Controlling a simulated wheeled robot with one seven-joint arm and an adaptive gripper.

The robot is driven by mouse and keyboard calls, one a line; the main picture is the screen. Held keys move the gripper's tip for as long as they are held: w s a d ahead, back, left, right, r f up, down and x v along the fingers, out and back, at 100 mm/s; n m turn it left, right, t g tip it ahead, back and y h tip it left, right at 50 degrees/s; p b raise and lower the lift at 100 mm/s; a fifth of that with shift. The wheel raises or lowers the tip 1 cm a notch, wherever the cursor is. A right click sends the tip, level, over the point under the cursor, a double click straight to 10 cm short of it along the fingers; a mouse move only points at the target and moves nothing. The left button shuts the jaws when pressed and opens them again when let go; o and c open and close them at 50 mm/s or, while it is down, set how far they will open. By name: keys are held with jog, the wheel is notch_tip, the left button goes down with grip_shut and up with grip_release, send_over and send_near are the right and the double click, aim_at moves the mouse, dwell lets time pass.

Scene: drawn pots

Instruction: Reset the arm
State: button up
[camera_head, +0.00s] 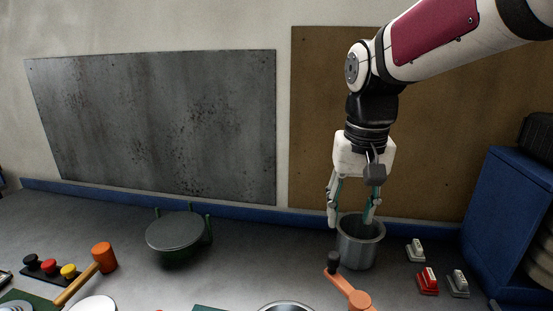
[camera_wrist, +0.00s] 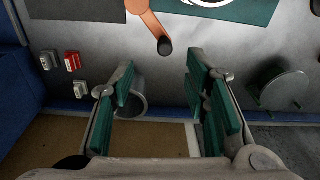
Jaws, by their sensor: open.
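My gripper (camera_head: 352,222) points down at the rim of a grey metal pot (camera_head: 358,251) on the right half of the counter. One finger is outside the pot's left side and the other is over its opening. In the wrist view my gripper (camera_wrist: 165,92) has its green-padded fingers wide apart with nothing between them. The pot (camera_wrist: 137,106) shows there partly behind the left finger. I cannot tell whether a finger touches the pot. The pot stands upright.
Small red and white switches (camera_head: 428,281) and a blue cabinet (camera_head: 507,215) are on the right. A round grey lid or pan (camera_head: 175,231), an orange mallet (camera_head: 103,257) and colored buttons (camera_head: 48,267) are on the left.

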jog(key=s+d+n+t, duration=0.1)
jog(key=s+t, duration=0.3)
jog(key=s, duration=1)
jog(key=shift+s+d+r+n+t+b, duration=0.15)
jog(key=shift+s+d+n+t+b, duration=0.2)
jog(key=shift+d, duration=0.4)
